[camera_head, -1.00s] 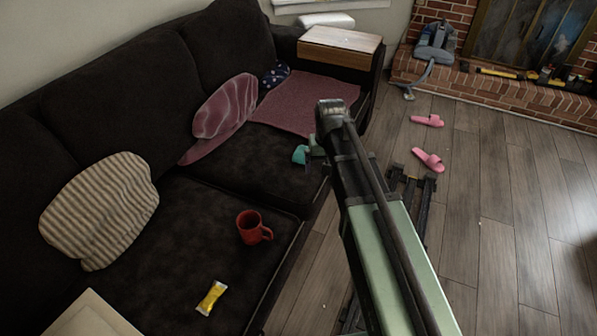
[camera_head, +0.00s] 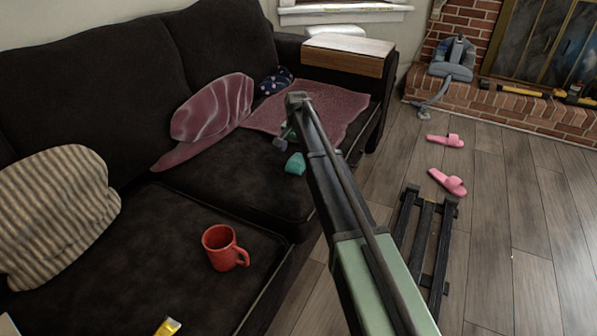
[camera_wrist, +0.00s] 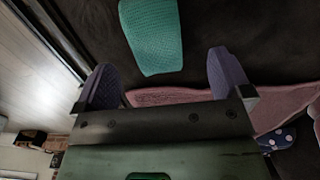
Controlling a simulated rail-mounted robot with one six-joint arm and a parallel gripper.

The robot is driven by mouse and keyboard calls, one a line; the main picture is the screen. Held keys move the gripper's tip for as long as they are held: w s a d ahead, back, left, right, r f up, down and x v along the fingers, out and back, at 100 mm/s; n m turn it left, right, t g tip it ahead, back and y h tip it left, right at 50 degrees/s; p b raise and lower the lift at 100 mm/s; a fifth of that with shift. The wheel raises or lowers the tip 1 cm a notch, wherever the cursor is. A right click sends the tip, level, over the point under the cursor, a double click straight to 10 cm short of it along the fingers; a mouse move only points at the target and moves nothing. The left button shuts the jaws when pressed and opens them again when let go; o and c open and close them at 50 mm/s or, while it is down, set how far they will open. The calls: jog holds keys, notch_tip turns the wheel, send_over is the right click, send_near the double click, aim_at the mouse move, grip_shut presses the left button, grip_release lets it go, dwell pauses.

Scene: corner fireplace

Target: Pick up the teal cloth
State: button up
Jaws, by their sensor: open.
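The teal cloth (camera_head: 295,164) is a small folded piece lying on the dark sofa seat near its front edge. In the wrist view the teal cloth (camera_wrist: 152,38) shows its woven face, beyond and partly between my two purple-grey fingers. My gripper (camera_wrist: 161,64) is open, with nothing held between the fingers. In the head view my gripper (camera_head: 283,138) is small and partly hidden behind my arm, just above and left of the cloth in the picture. I cannot tell its height over the seat.
A red mug (camera_head: 222,249) stands on the nearer seat cushion. A pink blanket (camera_head: 310,105), a pink pillow (camera_head: 214,108) and a striped pillow (camera_head: 58,208) lie on the sofa. A wooden tray (camera_head: 348,54) tops the far armrest. Pink slippers (camera_head: 447,182) lie on the floor.

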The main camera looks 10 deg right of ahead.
aim_at(299, 158)
jog(key=f+b, duration=0.5)
jog(key=shift+d+f, duration=0.25)
jog(key=shift+r, duration=0.3)
jog(key=c, duration=1)
jog(key=shift+r, duration=0.1)
notch_tip(299, 158, up, 20)
jog(key=p, duration=2)
